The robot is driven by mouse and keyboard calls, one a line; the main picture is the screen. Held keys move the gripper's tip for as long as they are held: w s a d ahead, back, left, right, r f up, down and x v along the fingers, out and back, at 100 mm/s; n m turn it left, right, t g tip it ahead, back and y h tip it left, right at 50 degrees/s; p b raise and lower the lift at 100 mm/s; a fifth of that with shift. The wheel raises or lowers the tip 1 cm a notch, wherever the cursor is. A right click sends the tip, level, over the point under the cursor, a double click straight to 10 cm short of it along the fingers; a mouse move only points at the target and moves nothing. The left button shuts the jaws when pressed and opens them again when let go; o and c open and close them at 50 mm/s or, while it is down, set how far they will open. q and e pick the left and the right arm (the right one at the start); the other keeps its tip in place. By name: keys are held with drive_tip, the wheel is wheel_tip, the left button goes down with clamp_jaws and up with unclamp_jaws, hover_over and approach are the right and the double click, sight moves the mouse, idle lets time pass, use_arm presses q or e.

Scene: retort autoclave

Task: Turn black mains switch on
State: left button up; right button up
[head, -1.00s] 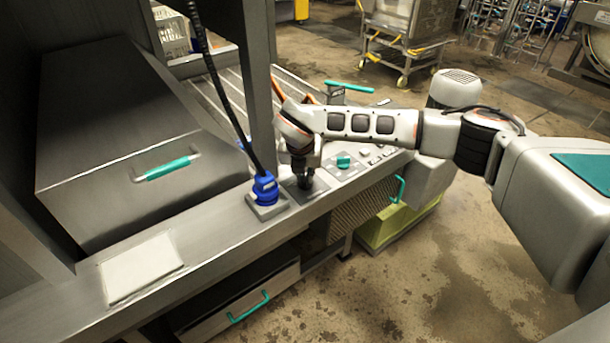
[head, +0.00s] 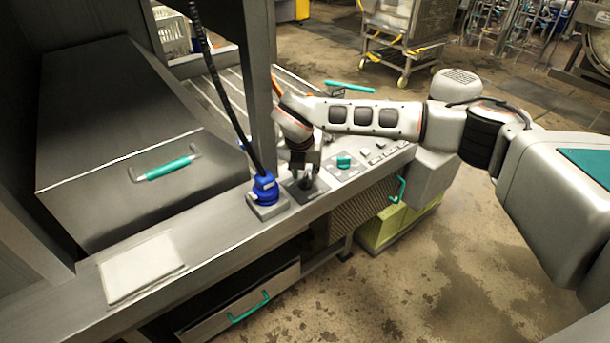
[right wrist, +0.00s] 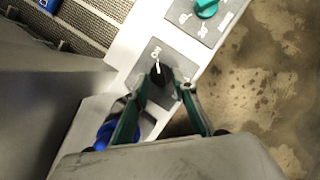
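The black mains switch (head: 306,184) is a knob on a dark square plate on the console's front ledge. In the right wrist view the black switch (right wrist: 160,76) shows a white pointer line, directed towards white marking at the plate's top. My right gripper (head: 305,172) is above the switch, pointing down. In the right wrist view its two green-dark fingers (right wrist: 163,84) are spread on either side of the knob, with a gap visible. Whether a fingertip touches the knob is hard to tell. My left gripper is not in view.
A blue plug (head: 265,188) with a black cable stands just left of the switch. A teal knob (head: 344,161) and several small buttons lie to the right. A grey post (head: 259,80) rises close behind my gripper. A white cloth (head: 140,268) lies on the ledge's left.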

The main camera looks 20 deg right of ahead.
drive_tip(key=v, duration=0.9)
drive_tip(key=shift+s+r, duration=0.2)
drive_tip(key=shift+r, duration=0.15)
drive_tip(key=shift+a, duration=0.1)
